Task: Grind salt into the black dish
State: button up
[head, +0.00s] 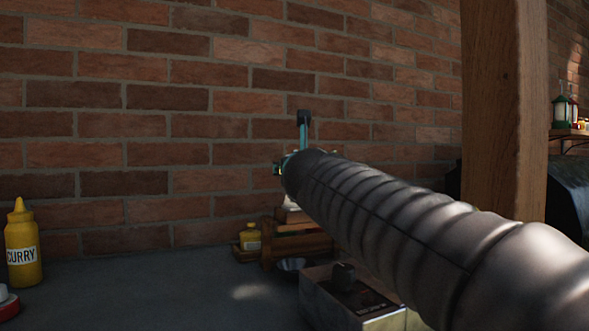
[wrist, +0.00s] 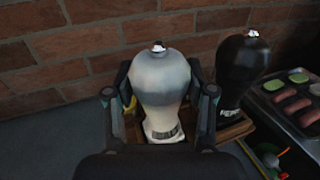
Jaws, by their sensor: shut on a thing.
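My gripper (wrist: 159,78) is shut on a pale grey-white salt mill (wrist: 163,83), with a finger on each side of its bulbous top. The mill looks roughly upright in the wrist view. Its lower part shows a dark barcode-like label, and its foot is hidden by my gripper's body. In the head view my arm covers most of the gripper and the mill. A small dark round dish (head: 290,264) sits on the table in front of the wooden crate, partly behind a box. I cannot tell for sure that it is the black dish.
A black pepper mill (wrist: 244,72) stands close right of the held mill, by the wooden crate (head: 318,245). A tray of sausages (wrist: 290,100) lies farther right. A yellow curry bottle (head: 22,247) is at left, a box (head: 385,320) in front. The table's left-middle is clear; a brick wall stands behind.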

dwell(0.9)
jog(key=o, duration=1.2)
jog(key=s, duration=1.2)
jog(key=shift+d, duration=0.4)
